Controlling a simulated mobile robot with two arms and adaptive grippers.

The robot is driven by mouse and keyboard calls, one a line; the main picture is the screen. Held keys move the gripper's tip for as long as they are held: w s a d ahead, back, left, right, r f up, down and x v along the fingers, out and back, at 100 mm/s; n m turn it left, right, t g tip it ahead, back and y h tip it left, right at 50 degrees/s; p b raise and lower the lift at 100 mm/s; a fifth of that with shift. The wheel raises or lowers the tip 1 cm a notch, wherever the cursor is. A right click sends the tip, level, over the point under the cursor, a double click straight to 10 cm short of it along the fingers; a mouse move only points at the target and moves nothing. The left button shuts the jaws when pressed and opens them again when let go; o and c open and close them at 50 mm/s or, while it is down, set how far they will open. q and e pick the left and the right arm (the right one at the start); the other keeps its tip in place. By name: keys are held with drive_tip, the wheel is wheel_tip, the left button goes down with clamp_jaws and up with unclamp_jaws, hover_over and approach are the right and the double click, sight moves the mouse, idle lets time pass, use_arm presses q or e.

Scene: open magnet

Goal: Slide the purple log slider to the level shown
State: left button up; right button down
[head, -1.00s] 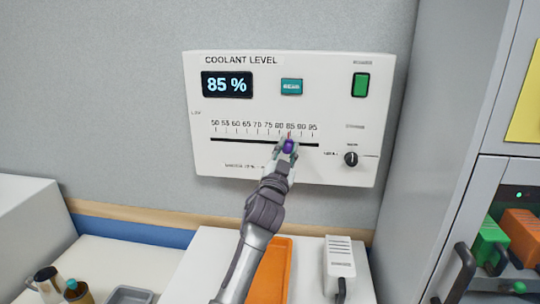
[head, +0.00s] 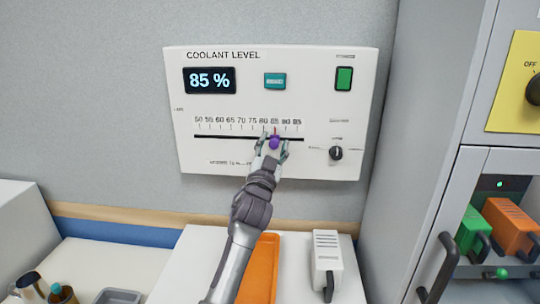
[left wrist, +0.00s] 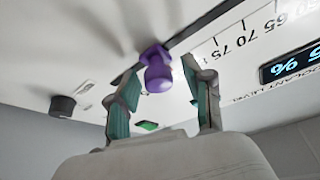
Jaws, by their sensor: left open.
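The purple slider knob (head: 275,143) sits on the black slot of the white coolant level panel (head: 230,165), under the 85 mark, with a thin red line just above it. The display (head: 209,80) reads 85 %. My left gripper (head: 271,149) is at the knob, fingers apart. In the left wrist view the knob (left wrist: 157,72) shows between the two open fingers (left wrist: 165,97), with gaps on both sides. My right gripper is not in view.
The panel also has a teal button (head: 275,81), a green switch (head: 344,78) and a black dial (head: 336,153). Below stand an orange tray (head: 264,270) and a white handled device (head: 327,260). A grey cabinet (head: 410,120) is at the right.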

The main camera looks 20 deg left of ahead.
use_arm(q)
drive_tip(key=a+v, duration=0.1)
drive_tip(key=v, duration=1)
drive_tip(key=shift+s+d, duration=0.2)
drive_tip(key=shift+d, duration=0.25)
drive_tip(key=shift+f, duration=0.1)
